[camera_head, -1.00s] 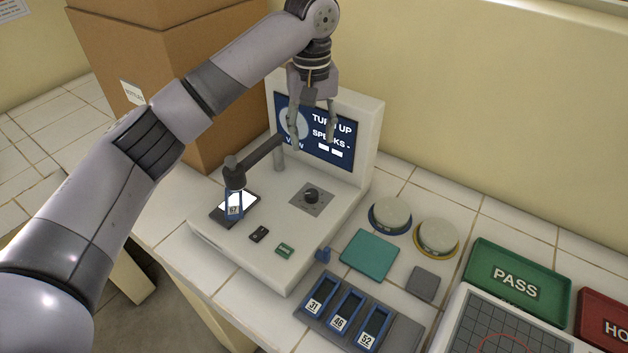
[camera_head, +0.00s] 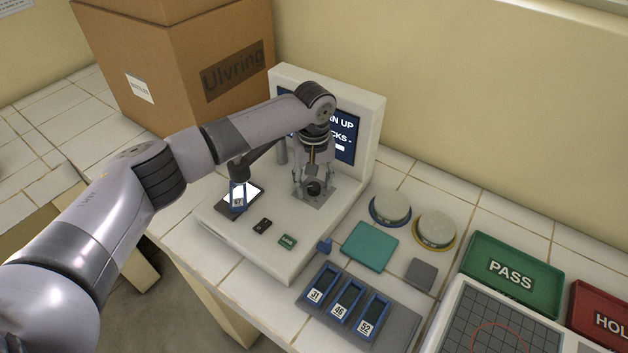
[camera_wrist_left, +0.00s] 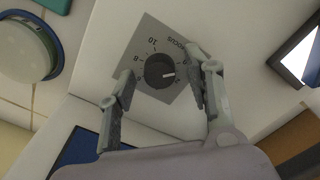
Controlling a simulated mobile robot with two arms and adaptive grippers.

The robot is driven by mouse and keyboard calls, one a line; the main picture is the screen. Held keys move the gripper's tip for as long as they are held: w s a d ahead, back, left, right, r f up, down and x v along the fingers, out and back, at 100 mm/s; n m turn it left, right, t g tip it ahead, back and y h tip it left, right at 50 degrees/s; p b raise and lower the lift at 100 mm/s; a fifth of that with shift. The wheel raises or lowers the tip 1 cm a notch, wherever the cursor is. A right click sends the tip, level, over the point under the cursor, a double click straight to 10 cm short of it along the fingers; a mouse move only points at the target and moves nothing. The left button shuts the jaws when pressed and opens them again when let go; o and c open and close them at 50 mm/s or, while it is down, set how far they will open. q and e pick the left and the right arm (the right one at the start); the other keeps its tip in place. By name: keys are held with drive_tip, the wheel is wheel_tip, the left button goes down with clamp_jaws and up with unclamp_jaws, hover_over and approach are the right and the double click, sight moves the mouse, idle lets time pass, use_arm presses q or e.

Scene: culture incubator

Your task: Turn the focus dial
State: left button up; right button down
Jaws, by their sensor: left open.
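The focus dial (camera_head: 314,188) is a round black knob on a grey square plate on the white instrument's base. In the left wrist view the dial (camera_wrist_left: 159,71) has a white pointer line, printed numbers and the word FOCUS around it. My left gripper (camera_head: 313,190) points down over the dial in the head view. In the left wrist view its open fingers (camera_wrist_left: 160,88) lie on either side of the dial, with a gap visible around the knob. Whether a finger touches it I cannot tell. The instrument's screen (camera_head: 345,135) is partly hidden by my left arm.
A slide numbered 57 sits on the lit stage (camera_head: 224,205) under a dark arm. A slide rack (camera_head: 395,330) with several blue slides, a teal pad (camera_head: 369,246), two round jars, a green PASS tray (camera_head: 470,285) and a red tray stand right. A cardboard box (camera_head: 150,70) stands behind left.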

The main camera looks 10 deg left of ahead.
use_arm(q)
clamp_jaws()
idle(0.7)
